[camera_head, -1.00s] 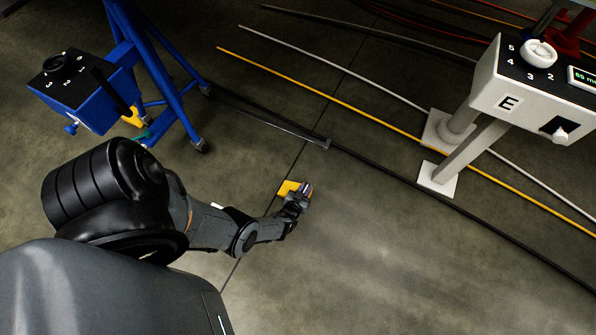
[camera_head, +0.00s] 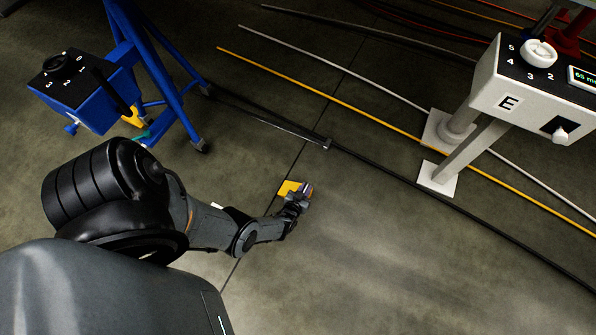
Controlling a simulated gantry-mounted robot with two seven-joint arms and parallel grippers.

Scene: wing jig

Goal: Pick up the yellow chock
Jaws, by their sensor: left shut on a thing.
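The yellow chock (camera_head: 287,187) is a small yellow block low near the floor, in the middle of the head view. My left gripper (camera_head: 303,191) is at its right side, shut on it. The gripper hides part of the chock. I cannot tell whether the chock touches the floor. My right gripper is not in view.
A blue wheeled stand (camera_head: 165,75) with a blue control box (camera_head: 92,100) is at the upper left. A white box marked E (camera_head: 508,104) on posts with floor plates (camera_head: 437,180) stands at the right. Several cables, one yellow (camera_head: 330,96), cross the floor. The lower right floor is clear.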

